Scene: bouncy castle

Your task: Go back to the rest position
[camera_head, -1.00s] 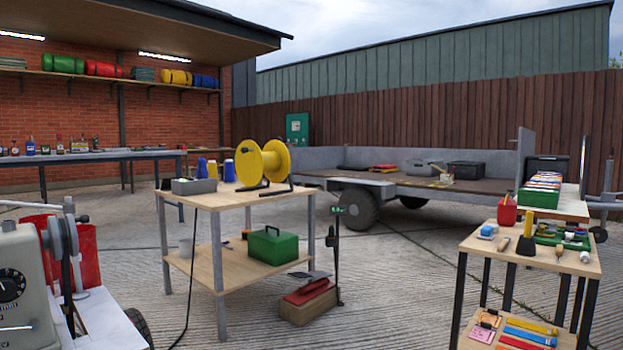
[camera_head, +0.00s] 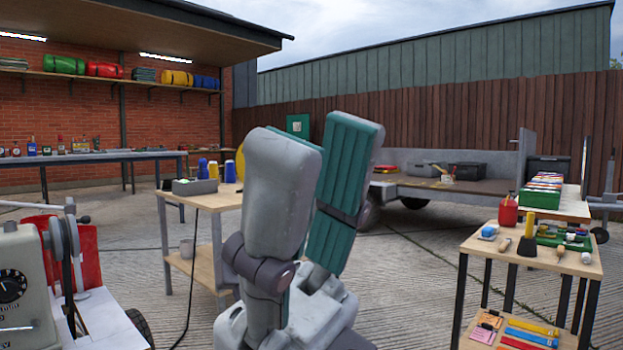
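My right gripper (camera_head: 320,140) stands upright in the middle of the head view, close to the camera, with its fingers pointing up. Its two grey fingers have ribbed teal pads and are apart, with nothing seen between them. The gripper is open and empty. It hides much of the wooden two-shelf table behind it, most of the yellow reel (camera_head: 240,163) and part of the trailer. My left gripper is not in view.
The wooden table (camera_head: 214,201) stands behind my gripper to the left. A smaller tool table (camera_head: 484,246) is at the right. A grey machine (camera_head: 20,285) is at the lower left. The trailer (camera_head: 480,187) stands at the back. Bare concrete lies between gripper and tool table.

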